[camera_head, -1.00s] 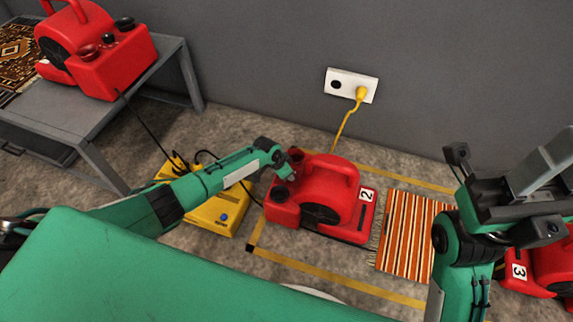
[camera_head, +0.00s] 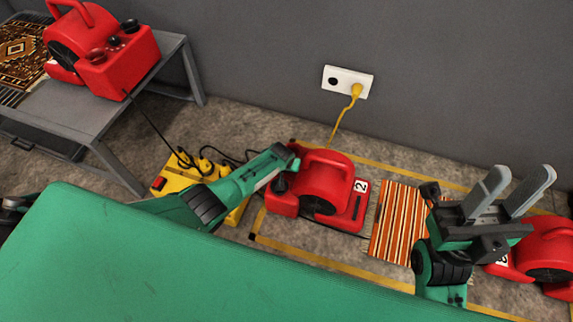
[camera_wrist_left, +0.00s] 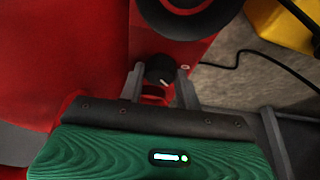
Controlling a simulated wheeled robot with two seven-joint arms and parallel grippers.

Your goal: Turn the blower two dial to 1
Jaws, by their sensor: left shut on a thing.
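Blower two is the red blower (camera_head: 325,178) with a white "2" label, on the floor by the wall. My left arm reaches to its left end, where the left gripper is largely hidden in the head view. In the left wrist view, my left gripper (camera_wrist_left: 160,82) has its two grey fingers on either side of a black dial (camera_wrist_left: 160,67) with a white pointer mark, shut on it. The number it points to is not readable. My right gripper (camera_head: 514,180) is open and empty, fingers up.
A yellow power box (camera_head: 182,180) with cables stands left of blower two. A striped rug (camera_head: 398,220) lies to its right, then another red blower (camera_head: 545,250). A grey table (camera_head: 85,128) at left holds a red blower (camera_head: 118,62). A wall socket (camera_head: 348,81) has a yellow plug.

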